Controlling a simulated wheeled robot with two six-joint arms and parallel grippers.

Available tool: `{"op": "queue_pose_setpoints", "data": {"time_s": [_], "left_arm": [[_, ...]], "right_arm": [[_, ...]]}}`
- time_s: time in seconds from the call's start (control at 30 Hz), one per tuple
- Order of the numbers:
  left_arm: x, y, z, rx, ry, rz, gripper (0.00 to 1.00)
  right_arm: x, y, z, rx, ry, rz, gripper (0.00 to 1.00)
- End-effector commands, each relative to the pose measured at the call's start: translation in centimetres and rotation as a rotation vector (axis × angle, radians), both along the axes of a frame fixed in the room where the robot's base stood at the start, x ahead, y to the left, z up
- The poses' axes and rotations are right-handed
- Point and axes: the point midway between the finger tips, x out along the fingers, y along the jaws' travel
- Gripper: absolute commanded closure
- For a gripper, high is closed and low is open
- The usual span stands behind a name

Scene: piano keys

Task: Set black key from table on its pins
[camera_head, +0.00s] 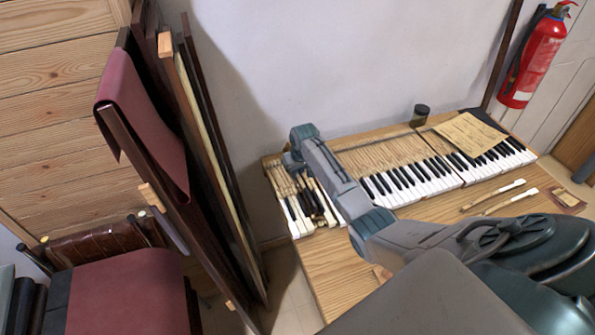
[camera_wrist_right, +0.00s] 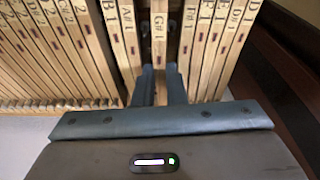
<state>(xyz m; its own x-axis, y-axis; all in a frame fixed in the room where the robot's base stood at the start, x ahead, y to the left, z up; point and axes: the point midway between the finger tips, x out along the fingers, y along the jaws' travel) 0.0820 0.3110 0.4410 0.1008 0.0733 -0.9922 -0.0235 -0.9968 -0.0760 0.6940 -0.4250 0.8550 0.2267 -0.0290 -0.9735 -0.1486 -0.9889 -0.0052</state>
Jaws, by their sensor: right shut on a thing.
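My right gripper (camera_head: 297,168) is over the left end of the keyboard in the head view. In the right wrist view its two fingers (camera_wrist_right: 160,76) are closed on the wooden stick of the black key, marked G#1 (camera_wrist_right: 159,32). The stick lies in line with the neighbouring key sticks, with a dark gap on each side of it. Its black end and the pins under it are hidden, so I cannot tell whether it sits on them. My left gripper is not in view.
A paper sheet (camera_head: 470,134) covers part of the keys, near a dark jar (camera_head: 420,114). Dark panels (camera_head: 215,170) lean on the wall at left.

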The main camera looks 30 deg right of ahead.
Motion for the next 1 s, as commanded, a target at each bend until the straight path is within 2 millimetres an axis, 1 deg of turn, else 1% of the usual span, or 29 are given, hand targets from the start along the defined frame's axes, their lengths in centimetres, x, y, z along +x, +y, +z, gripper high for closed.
{"op": "queue_pose_setpoints", "data": {"time_s": [0.4,0.7,0.73,0.77,1.0], "left_arm": [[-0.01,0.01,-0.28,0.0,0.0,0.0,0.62],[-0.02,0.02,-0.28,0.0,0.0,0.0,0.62],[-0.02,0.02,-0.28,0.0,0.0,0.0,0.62],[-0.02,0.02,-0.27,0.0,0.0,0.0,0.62],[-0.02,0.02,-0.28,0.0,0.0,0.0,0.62]], "right_arm": [[0.01,0.01,-0.64,0.0,0.0,0.0,1.0],[0.01,0.01,-0.66,0.0,0.0,0.0,1.0],[0.01,0.01,-0.66,0.0,0.0,0.0,0.85],[0.01,0.01,-0.66,0.0,-0.001,0.0,0.83],[0.01,0.0,-0.66,0.0,0.0,0.0,0.83]]}}
